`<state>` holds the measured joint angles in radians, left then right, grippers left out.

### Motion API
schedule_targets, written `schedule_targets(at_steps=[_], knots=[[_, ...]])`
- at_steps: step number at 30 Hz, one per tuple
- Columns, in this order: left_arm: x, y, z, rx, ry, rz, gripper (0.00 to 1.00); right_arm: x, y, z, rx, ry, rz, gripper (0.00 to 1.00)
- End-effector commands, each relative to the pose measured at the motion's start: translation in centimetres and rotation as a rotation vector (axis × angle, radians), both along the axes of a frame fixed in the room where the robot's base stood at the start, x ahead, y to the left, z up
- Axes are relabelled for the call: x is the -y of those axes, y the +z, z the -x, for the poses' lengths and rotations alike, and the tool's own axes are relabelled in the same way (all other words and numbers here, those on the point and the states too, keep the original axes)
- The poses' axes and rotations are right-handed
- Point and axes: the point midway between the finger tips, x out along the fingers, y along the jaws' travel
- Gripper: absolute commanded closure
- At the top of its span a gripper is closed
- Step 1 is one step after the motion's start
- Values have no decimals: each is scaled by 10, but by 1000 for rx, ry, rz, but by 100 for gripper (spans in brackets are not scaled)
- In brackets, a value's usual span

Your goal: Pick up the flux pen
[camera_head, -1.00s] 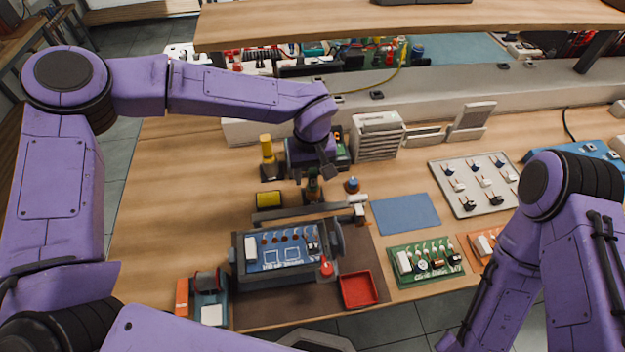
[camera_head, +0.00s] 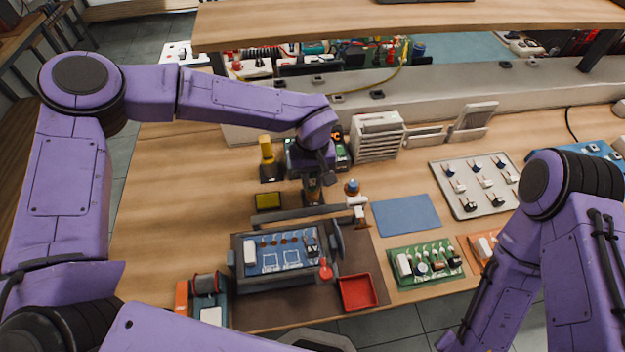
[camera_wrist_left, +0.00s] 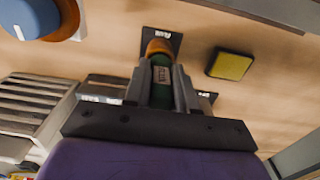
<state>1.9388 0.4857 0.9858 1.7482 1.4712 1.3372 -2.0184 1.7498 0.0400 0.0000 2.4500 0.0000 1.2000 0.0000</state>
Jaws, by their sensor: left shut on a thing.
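The flux pen (camera_wrist_left: 161,75), a green body with a pale label and an orange-brown end, is between the fingers of my left gripper (camera_wrist_left: 160,62) in the left wrist view. The gripper is shut on it. The pen's orange-brown end lies over a black labelled patch (camera_wrist_left: 170,36) on the bench. In the head view, the pen (camera_head: 313,191) shows small below my left gripper (camera_head: 317,181), behind the grey board holder. I cannot tell whether the pen touches the bench. My right arm is at the right of the head view, its gripper out of sight.
A yellow sponge (camera_head: 268,200) and a blue-topped knob (camera_head: 351,187) flank the pen closely. The board holder (camera_head: 280,276) with its bar stands in front. A vented grey box (camera_head: 377,138) is behind right. A blue mat (camera_head: 405,214) is clear.

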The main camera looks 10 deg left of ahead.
Motion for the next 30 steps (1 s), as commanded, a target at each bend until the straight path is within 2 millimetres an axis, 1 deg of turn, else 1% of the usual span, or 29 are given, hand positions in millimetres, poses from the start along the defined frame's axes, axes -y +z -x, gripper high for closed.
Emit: schedule_targets(at_steps=[2, 4, 8, 11, 12, 16, 18, 21, 25, 30], knots=[[0, 8, -1, 6, 1, 2, 99, 0, -8, 0, 0, 0, 0, 57], [0, 22, -2, 7, 1, 4, 99, 0, -14, 0, 0, 0, 0, 57], [8, 51, 22, 7, -2, 4, 99, 0, -20, 0, 0, 0, 0, 57], [14, 78, 43, 8, -3, 3, 99, 0, -26, 0, 0, 0, 0, 57], [18, 86, 54, 7, -4, 3, 99, 0, -29, 0, 0, 0, 0, 57], [29, 101, 92, 4, -3, 2, 99, 0, -39, 0, 0, 0, 0, 57], [34, 109, 106, 4, -3, 3, 99, 0, -41, 0, 0, 0, 0, 57], [39, 117, 122, 3, -1, 2, 99, 0, -43, 0, 0, 0, 0, 57], [42, 123, 132, 2, 0, 1, 99, 0, -44, 0, 0, 0, 0, 57], [42, 124, 134, 1, 2, 2, 99, 0, -44, 0, 0, 0, 0, 57]])
